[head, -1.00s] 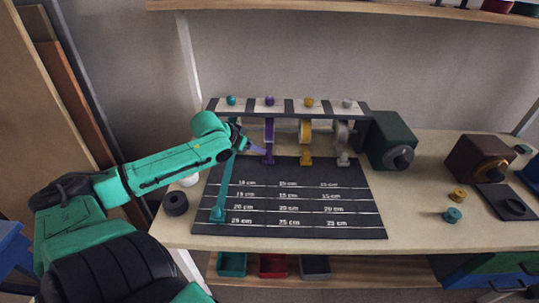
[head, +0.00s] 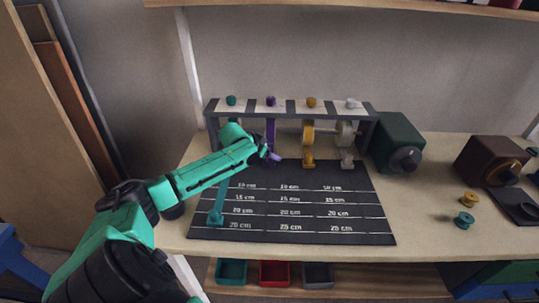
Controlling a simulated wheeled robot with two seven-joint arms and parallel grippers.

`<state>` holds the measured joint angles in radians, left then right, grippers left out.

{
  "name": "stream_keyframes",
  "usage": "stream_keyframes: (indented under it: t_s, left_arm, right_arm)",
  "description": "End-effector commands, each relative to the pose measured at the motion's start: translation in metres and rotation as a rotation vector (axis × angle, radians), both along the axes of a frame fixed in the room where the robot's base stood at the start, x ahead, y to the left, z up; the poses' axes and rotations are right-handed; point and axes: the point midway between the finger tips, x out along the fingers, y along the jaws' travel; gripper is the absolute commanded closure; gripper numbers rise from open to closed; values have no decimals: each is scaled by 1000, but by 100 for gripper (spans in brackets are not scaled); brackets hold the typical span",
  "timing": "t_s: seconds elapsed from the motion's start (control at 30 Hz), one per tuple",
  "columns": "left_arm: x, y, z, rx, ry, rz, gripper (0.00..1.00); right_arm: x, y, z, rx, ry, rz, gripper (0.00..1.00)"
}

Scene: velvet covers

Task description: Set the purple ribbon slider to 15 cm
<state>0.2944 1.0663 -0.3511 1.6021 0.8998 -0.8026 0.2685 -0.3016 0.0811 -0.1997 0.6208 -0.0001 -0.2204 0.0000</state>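The purple ribbon (head: 271,130) hangs from the dark rack, under a purple knob (head: 271,101). Its slider (head: 275,158) is at the ribbon's lower end, above the 10 cm line of the dark measuring board (head: 365,237). My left gripper (head: 268,153) is at this slider, its tip against or very close to it. The fingers are too small and partly covered to tell whether they are open or shut. The teal ribbon (head: 220,195) runs down the board to a teal slider (head: 216,218) near the 20 cm line. My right gripper is out of view.
Yellow (head: 308,161) and grey (head: 347,161) sliders hang to the right at the rack. A green box with a knob (head: 399,143) stands beside the rack. Teal (head: 464,220) and yellow (head: 469,198) spools lie on the right of the table. The board's lower right is clear.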

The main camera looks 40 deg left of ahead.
Motion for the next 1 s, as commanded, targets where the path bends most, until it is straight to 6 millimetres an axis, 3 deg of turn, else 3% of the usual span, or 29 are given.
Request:
stream_keyframes:
  t_s: [0.07,0.2,0.23,1.0]
  left_arm:
    - [0,0,0,0,0,0,40]
    - [0,0,0,0,0,0,94]
    - [0,0,0,0,0,0,100]
    - [0,0,0,-1,0,1,100]
  right_arm:
    - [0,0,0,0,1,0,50]
    - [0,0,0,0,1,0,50]
    - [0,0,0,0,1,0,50]
    - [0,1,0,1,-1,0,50]
